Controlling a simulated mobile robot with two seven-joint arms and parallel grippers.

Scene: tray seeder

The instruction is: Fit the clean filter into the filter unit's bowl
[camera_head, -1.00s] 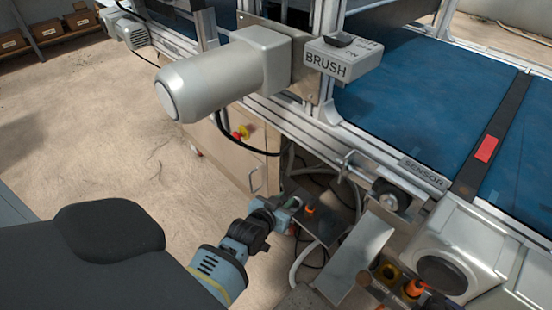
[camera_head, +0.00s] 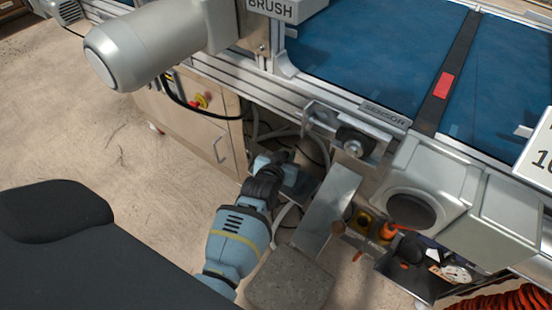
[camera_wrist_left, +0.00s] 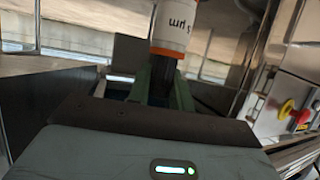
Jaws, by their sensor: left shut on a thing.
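My left gripper (camera_wrist_left: 164,76) is shut on a white cylinder (camera_wrist_left: 172,24), seen in the left wrist view. The cylinder has an orange band and a dark lower end, and its "5 µm" lettering is upside down in the picture. It looks like the filter, and its top is cut off by the frame. In the head view my left gripper (camera_head: 284,168) reaches in under the conveyor's edge, and the filter is hidden there. I cannot make out the filter unit's bowl in either view. My right gripper is not in view.
A slanted metal plate (camera_head: 328,208) stands close right of my left gripper. The sensor bracket (camera_head: 345,140) and conveyor frame are above it. A wooden cabinet (camera_head: 190,130) is to its left. A tray (camera_head: 425,285) with small items lies at lower right.

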